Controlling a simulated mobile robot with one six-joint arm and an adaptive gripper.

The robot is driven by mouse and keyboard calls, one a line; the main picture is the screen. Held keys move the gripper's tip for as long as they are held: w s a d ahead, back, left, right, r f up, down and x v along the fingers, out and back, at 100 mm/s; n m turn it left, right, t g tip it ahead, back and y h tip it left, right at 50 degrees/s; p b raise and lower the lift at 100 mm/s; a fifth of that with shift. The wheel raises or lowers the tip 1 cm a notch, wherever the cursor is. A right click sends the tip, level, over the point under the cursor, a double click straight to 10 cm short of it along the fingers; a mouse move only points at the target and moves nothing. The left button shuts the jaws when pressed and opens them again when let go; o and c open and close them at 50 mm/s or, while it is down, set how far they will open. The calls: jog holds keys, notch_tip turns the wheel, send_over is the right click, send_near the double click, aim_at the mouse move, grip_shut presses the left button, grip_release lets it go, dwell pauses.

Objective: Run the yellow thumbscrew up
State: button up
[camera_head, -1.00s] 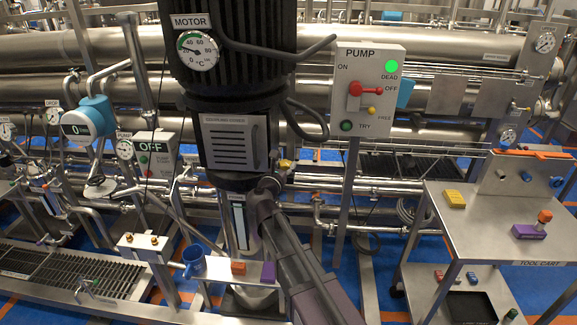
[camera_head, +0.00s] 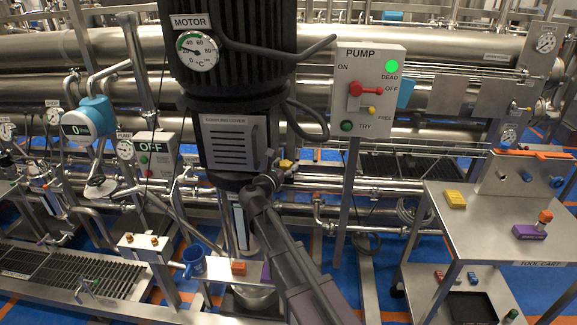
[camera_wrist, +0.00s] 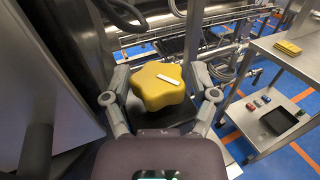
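The yellow thumbscrew (camera_wrist: 162,86) is a star-shaped knob with a white mark on top, in the middle of the wrist view. My gripper (camera_wrist: 160,84) has one finger on each side of it. The fingers look spread, with a narrow gap at the knob's sides; contact is not clear. In the head view my gripper (camera_head: 264,181) is at the lower right of the motor housing, and a small yellow part (camera_head: 286,164) shows just beyond it. The arm and housing hide most of the knob there.
The motor housing (camera_head: 232,143) stands close at the left of the gripper. The pump switch panel (camera_head: 367,92) and its post are to the right. A tool cart (camera_head: 490,225) stands at far right.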

aim_at(283, 168)
jog(key=shift+a, duration=0.1)
dwell(0.3)
jog(key=shift+s, duration=0.1)
jog(key=shift+v, duration=3.95)
jog(key=shift+r, duration=0.1)
